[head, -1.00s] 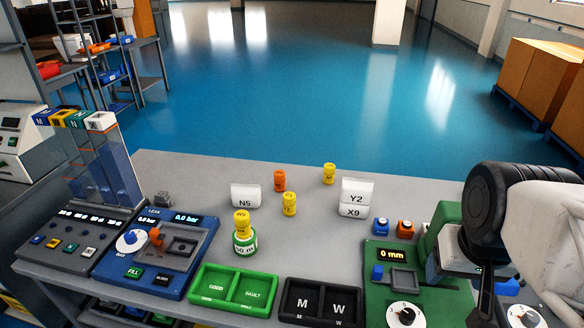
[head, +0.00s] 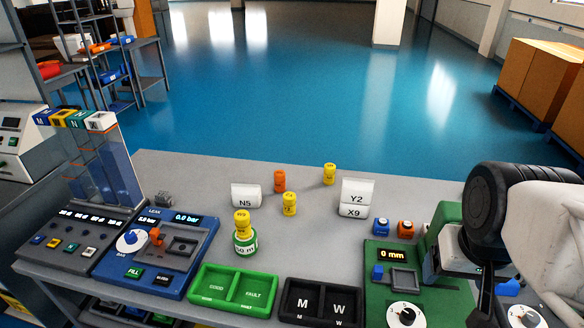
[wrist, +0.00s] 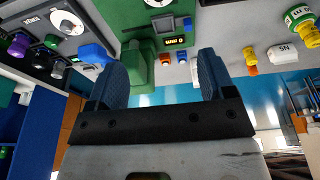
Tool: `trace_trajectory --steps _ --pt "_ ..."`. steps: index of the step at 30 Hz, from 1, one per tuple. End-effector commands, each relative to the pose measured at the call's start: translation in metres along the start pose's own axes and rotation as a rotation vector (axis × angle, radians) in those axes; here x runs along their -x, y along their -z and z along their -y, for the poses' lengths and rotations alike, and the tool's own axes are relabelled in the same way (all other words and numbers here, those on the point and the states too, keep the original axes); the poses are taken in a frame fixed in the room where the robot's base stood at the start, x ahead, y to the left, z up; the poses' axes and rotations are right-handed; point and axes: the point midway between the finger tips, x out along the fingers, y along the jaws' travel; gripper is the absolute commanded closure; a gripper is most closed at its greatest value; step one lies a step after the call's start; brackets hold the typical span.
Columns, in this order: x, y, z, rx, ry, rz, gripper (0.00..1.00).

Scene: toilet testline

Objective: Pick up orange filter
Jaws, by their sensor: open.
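The orange filter (head: 279,181) is a small upright orange cylinder on the grey table (head: 330,245), between the white N5 block and a yellow filter. In the wrist view, a small orange thing (wrist: 250,70) at the right may be the same filter. My gripper (wrist: 160,75) shows in the wrist view with two blue fingers wide apart and nothing between them. In the head view my arm is at the far right, well away from the orange filter; the fingertips are hidden there.
Yellow filters stand nearby (head: 289,204), (head: 329,174), and one (head: 242,222) sits on a green-and-white piece. White blocks N5 (head: 246,195) and Y2/X9 (head: 356,197) flank the filter. A green tray (head: 232,290), a black tray (head: 320,302) and a green gauge station (head: 415,285) line the front.

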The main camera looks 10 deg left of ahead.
Motion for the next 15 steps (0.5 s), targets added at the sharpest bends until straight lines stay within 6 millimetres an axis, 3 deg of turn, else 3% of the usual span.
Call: trace_trajectory --steps 8,15 --pt "0.0 0.003 0.001 -0.006 0.005 0.004 0.24" --pt "-0.002 0.024 0.012 -0.058 0.05 0.037 0.24"
